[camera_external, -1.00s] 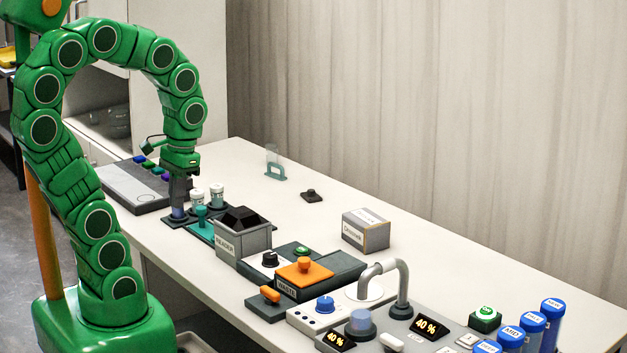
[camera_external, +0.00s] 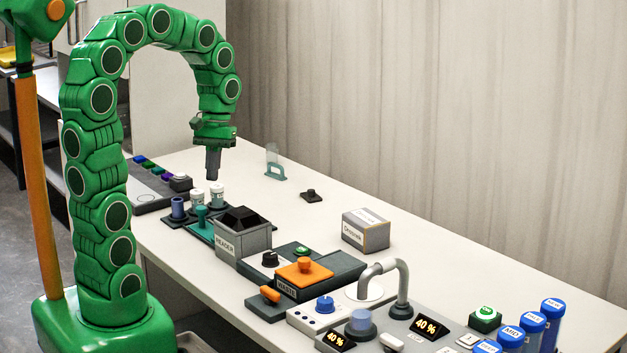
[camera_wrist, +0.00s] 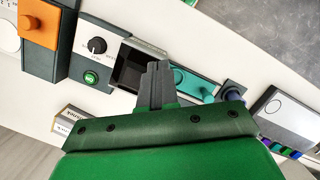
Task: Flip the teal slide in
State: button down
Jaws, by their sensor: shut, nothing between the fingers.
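A teal piece with an upright teal knob (camera_external: 201,214) lies flat on a dark base, left of the grey reader box; in the wrist view this teal piece (camera_wrist: 199,86) extends from behind my fingers to the right. A clear, teal-tinted upright plate on a teal foot (camera_external: 275,172) stands apart near the back edge of the table. I cannot tell from the label alone which is the teal slide. My gripper (camera_external: 213,178) is shut and empty, pointing down above the table behind the white-capped vials. It also shows in the wrist view (camera_wrist: 157,66).
Two white-capped vials (camera_external: 217,195) and a blue-grey cylinder (camera_external: 178,207) stand close by. The grey reader box (camera_external: 241,247) and an orange-topped unit (camera_external: 303,271) lie to the right. A small black knob (camera_external: 311,196) sits alone. The back strip of table is mostly clear.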

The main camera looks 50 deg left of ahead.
jog(key=w+a+f+n+h, duration=0.1)
jog(key=w+a+f+n, duration=0.2)
jog(key=a, duration=0.9)
jog(key=w+a+f+n+t+h, duration=0.1)
jog(key=w+a+n, duration=0.4)
jog(key=a, duration=0.7)
notch_tip(320, 180, down, 2)
jog(key=shift+f+h, duration=0.1)
jog(key=shift+h, duration=0.4)
jog(key=shift+x, duration=4.9)
jog(key=shift+w+d, duration=0.1)
jog(key=d, duration=1)
jog(key=shift+d, duration=0.2)
jog(key=v, duration=1)
